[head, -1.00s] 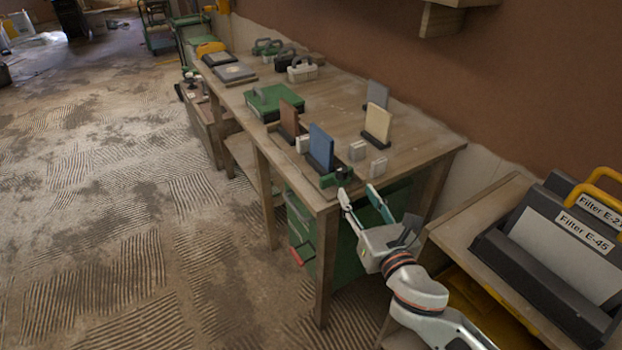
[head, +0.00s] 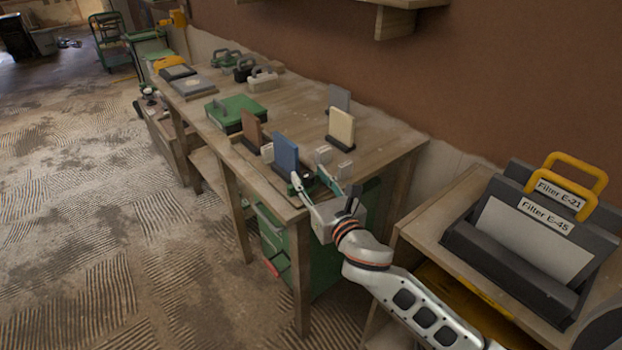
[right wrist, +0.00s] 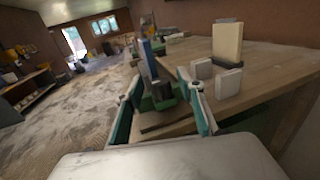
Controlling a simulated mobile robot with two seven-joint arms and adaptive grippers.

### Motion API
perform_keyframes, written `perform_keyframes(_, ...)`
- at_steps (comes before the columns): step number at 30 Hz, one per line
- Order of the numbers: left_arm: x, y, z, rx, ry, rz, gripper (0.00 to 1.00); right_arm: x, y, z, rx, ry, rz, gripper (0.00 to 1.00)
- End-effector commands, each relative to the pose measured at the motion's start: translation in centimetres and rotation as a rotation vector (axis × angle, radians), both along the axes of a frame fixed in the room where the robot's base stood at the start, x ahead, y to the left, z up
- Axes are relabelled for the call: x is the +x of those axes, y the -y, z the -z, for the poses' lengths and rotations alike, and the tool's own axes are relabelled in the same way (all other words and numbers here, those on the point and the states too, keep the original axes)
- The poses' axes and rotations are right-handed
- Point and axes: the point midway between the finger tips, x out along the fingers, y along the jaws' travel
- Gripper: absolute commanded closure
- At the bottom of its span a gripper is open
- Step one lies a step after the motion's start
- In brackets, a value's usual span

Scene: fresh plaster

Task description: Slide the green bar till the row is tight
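The green bar (head: 305,180) lies at the near end of a row on the wooden workbench; the right wrist view shows green parts (right wrist: 160,97) there. Behind it stand a blue panel (head: 285,153) and a brown panel (head: 251,128), upright and apart, with a small white block (head: 267,152) near them. My right gripper (head: 309,180) is open at the bench's near end, its fingers on either side of the green bar. In the right wrist view the fingers (right wrist: 160,105) are wide apart; I cannot tell whether they touch it. My left gripper is not in view.
Two white blocks (head: 323,155) stand right of the row. A cream panel (head: 341,127) and a grey panel (head: 339,99) stand further back. A green case (head: 236,113) lies beyond the row. A shelf with filter cases (head: 530,230) stands at the right.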

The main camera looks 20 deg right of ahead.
Motion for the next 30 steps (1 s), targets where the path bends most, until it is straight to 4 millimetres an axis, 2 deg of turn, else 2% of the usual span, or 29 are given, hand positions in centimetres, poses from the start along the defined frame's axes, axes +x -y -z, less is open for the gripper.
perform_keyframes(1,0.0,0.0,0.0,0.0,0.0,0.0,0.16,0.0,0.0,0.0,0.0,0.0,0.0,0.62)
perform_keyframes(2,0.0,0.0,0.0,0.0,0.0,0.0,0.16,0.0,0.0,0.0,0.0,0.0,0.0,0.67)
perform_keyframes(3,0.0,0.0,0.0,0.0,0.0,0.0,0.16,0.0,0.0,0.0,0.0,0.0,0.0,0.77)
perform_keyframes(6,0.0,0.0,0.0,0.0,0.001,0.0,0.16,0.0,0.0,0.0,0.0,0.0,0.0,1.0)
perform_keyframes(11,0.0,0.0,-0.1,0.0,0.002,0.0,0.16,0.1,-0.1,0.0,0.0,0.0,0.0,1.0)
perform_keyframes(21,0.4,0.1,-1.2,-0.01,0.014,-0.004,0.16,3.4,-1.3,-0.1,0.0,0.001,-0.001,1.0)
perform_keyframes(30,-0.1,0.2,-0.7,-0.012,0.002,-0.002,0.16,3.6,-1.3,0.0,0.001,0.0,0.0,1.0)
